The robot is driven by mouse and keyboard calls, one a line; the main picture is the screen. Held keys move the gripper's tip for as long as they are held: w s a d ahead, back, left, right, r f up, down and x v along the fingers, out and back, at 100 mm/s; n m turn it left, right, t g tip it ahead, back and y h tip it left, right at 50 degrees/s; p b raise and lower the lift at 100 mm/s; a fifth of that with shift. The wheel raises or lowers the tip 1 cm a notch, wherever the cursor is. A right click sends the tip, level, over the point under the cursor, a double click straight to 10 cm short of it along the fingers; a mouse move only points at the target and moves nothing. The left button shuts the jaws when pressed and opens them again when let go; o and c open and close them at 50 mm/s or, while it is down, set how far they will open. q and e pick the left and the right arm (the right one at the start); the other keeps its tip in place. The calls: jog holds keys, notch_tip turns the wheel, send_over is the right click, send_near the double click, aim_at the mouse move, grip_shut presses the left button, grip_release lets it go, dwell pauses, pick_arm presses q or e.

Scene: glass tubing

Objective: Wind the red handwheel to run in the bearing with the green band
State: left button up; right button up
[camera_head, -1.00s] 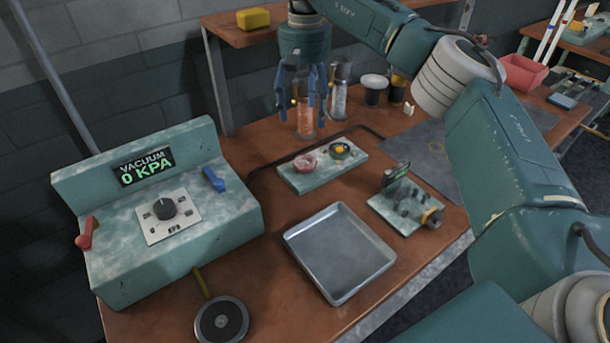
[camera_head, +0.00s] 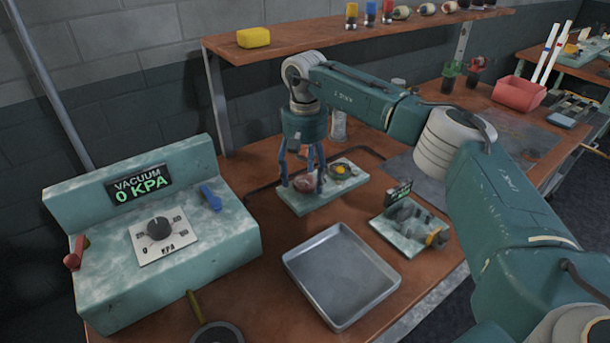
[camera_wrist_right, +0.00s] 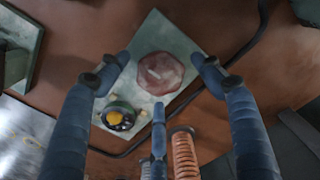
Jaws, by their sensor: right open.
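The red handwheel (camera_head: 304,184) sits on a pale marbled plate (camera_head: 310,203) in the head view. It shows as a reddish many-sided disc (camera_wrist_right: 160,73) in the right wrist view. Beside it on the plate is a dark round piece with a yellow centre and some green (camera_head: 342,169), also in the wrist view (camera_wrist_right: 117,117). I cannot tell whether this is the bearing with the green band. My right gripper (camera_head: 305,178) points down over the handwheel, its blue fingers spread open around it; I cannot tell whether they touch it. My left gripper is not in view.
An empty metal tray (camera_head: 341,318) lies in front of the plate. A small marbled fixture (camera_head: 416,240) stands to the right, the vacuum console (camera_head: 232,245) to the left. A copper-coloured coil (camera_wrist_right: 184,155) is close to the fingers in the wrist view. A shelf (camera_head: 370,30) runs behind.

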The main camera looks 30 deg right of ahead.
jog(key=shift+f, duration=0.3)
jog(key=c, duration=1.1)
jog(key=shift+m, duration=0.3)
